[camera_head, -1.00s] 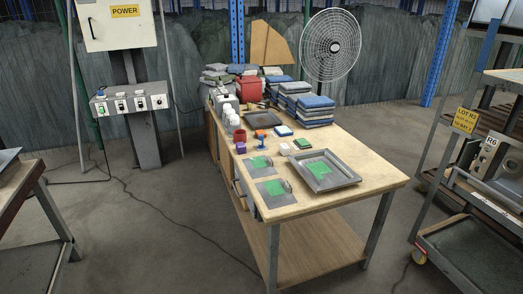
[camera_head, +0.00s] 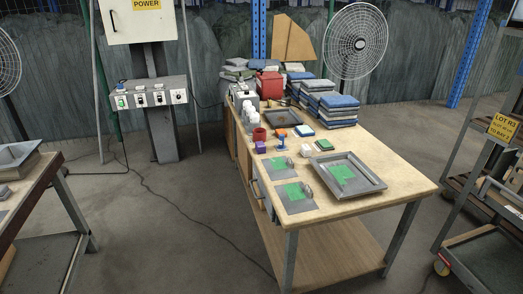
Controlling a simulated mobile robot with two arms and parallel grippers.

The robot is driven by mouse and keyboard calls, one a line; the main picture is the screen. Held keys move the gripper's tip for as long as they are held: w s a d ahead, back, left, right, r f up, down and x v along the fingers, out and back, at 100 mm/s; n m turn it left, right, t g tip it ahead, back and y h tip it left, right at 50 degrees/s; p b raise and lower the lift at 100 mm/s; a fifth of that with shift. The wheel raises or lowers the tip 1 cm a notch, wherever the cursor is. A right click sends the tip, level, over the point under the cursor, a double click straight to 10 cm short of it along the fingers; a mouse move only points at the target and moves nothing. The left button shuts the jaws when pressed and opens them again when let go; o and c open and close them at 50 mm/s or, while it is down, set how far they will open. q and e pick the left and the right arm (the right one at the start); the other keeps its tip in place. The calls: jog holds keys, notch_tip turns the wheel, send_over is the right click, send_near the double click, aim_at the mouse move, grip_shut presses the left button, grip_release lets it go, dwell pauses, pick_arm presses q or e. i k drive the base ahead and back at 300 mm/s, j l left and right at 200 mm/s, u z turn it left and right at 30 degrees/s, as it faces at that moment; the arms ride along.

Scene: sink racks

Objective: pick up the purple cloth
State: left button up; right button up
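A small purple item (camera_head: 261,147), which looks like the purple cloth, lies on the near left part of the wooden table (camera_head: 405,190), by its left edge. A dark red cup (camera_head: 259,134) stands just behind it, and an orange and blue item (camera_head: 281,139) is to its right. It is too small to tell whether it is folded. Neither of my grippers is in view.
Grey plates with green patches (camera_head: 296,206) and a grey tray (camera_head: 376,184) cover the table's near end. Blue and grey cloth stacks (camera_head: 340,112) stand farther back. Another table (camera_head: 40,172) is at left, a cart (camera_head: 490,262) at right. Floor between the tables is clear except for cables.

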aim_at(260, 146)
jog(key=i+z, duration=0.1)
jog(key=z, duration=0.4)
jog(key=i+j+z, duration=0.2)
jog(key=i+j, duration=0.15)
jog(key=i+j+z, duration=0.45)
jog(key=j, duration=0.45)
jog(key=i+l, duration=0.05)
jog(key=i, duration=0.05)
